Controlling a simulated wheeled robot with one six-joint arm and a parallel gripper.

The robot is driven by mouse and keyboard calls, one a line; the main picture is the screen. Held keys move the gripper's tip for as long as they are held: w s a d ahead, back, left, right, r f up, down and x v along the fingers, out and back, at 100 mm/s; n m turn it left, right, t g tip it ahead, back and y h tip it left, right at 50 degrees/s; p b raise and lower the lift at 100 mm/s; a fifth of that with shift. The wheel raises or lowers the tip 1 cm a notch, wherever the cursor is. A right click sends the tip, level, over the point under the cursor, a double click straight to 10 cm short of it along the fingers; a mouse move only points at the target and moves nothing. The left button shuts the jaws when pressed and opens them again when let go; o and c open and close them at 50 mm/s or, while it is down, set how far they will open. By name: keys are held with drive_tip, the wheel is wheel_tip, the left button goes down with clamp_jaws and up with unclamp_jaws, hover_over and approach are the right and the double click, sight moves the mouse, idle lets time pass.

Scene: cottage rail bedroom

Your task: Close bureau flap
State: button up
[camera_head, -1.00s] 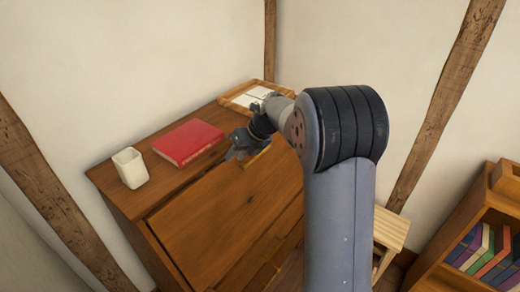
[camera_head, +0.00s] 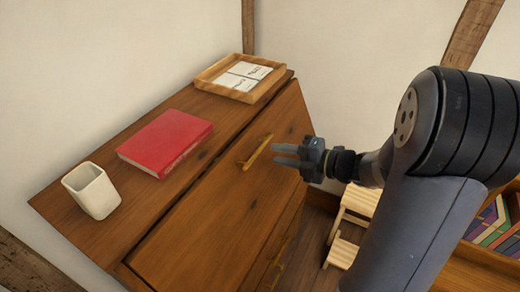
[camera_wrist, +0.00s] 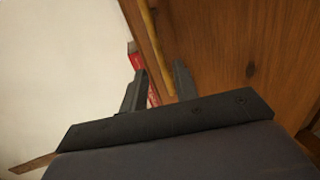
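The wooden bureau flap (camera_head: 215,215) slopes up against the bureau top in the head view, and its upper edge lies along the top. A slim gap or dark seam shows there, and I cannot tell whether it is fully shut. A brass handle (camera_head: 257,152) sits on the flap near its upper edge. My gripper (camera_head: 276,154) is open and empty, just right of the handle and in front of the flap, apparently apart from it. In the wrist view, my gripper's fingers (camera_wrist: 159,70) are spread, with the flap's wood (camera_wrist: 235,45) beside them.
A red book (camera_head: 165,143), a white cup (camera_head: 92,191) and a wooden tray with cards (camera_head: 240,92) stand on the bureau top. A light wooden stool (camera_head: 345,250) and a bookshelf (camera_head: 490,235) are at the right. Plain wall is behind.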

sight(259, 149)
drive_tip(key=x, duration=0.7)
drive_tip(key=shift+a, duration=0.1)
drive_tip(key=shift+c, duration=0.6)
clamp_jaws()
